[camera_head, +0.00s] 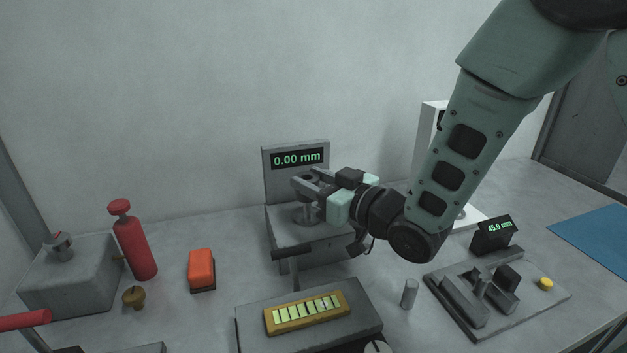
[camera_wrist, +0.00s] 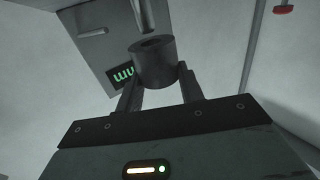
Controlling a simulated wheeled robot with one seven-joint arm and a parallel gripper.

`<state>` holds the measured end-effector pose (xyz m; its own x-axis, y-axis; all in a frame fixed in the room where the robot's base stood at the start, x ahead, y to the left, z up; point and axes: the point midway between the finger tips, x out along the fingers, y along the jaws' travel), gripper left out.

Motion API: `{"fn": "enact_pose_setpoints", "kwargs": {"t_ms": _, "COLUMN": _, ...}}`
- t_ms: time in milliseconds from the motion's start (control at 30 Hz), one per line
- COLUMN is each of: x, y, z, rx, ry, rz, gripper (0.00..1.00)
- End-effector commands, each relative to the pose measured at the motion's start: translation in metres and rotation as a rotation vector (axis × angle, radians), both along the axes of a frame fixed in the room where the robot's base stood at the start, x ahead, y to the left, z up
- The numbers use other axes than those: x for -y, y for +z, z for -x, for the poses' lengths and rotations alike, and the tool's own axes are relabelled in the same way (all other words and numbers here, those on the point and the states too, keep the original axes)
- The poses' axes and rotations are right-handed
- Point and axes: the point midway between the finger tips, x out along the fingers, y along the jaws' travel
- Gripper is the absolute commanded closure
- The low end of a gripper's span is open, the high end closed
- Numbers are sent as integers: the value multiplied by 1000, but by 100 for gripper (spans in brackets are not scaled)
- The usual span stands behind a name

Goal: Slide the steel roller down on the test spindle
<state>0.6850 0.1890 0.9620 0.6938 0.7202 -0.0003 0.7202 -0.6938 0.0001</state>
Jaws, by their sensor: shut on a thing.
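My gripper (camera_head: 308,183) reaches in from the right over the test gauge (camera_head: 312,244), a grey block with an upright panel reading 0.00 mm. It is shut on the steel roller (camera_wrist: 156,66), a short grey hollow cylinder gripped between both fingertips in the wrist view. The roller's open bore shows in that view. In the head view the fingers largely cover the roller. A grey upright cylinder (camera_head: 308,214), apparently at the test spindle, shows just below the fingers. I cannot tell whether the roller is around the spindle or just above it.
A tray of yellow-green pieces (camera_head: 307,311) lies in front of the gauge. A small grey cylinder (camera_head: 409,293) and a fixture with a 45.0 mm display (camera_head: 495,233) stand to the right. An orange block (camera_head: 201,269) and a red bottle (camera_head: 133,242) stand left.

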Motion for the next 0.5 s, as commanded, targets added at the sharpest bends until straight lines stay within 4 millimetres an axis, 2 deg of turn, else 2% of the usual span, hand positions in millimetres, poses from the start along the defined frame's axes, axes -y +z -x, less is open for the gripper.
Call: {"fn": "enact_pose_setpoints", "kwargs": {"t_ms": 500, "x": 0, "y": -8, "z": 0, "rx": 1, "ry": 0, "rz": -1, "gripper": 87}}
